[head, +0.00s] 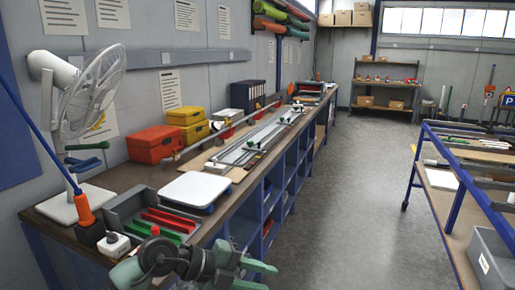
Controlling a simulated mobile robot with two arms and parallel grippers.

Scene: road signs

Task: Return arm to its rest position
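My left gripper (268,278) shows at the bottom of the head view, on a grey-green arm coming in from the lower left. Its two fingers point right with a gap between them, and I see nothing held there. It appears in front of the near end of the long workbench (150,177); I cannot tell its exact distance from the bench. The lower part of the arm is cut off by the frame edge. My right gripper is not in view.
A grey tray (118,213) with red and green pieces, a white flat device (195,189) and a white fan (92,90) stand on the bench. A blue-framed cart (456,208) stands at right. The floor (345,215) between is clear.

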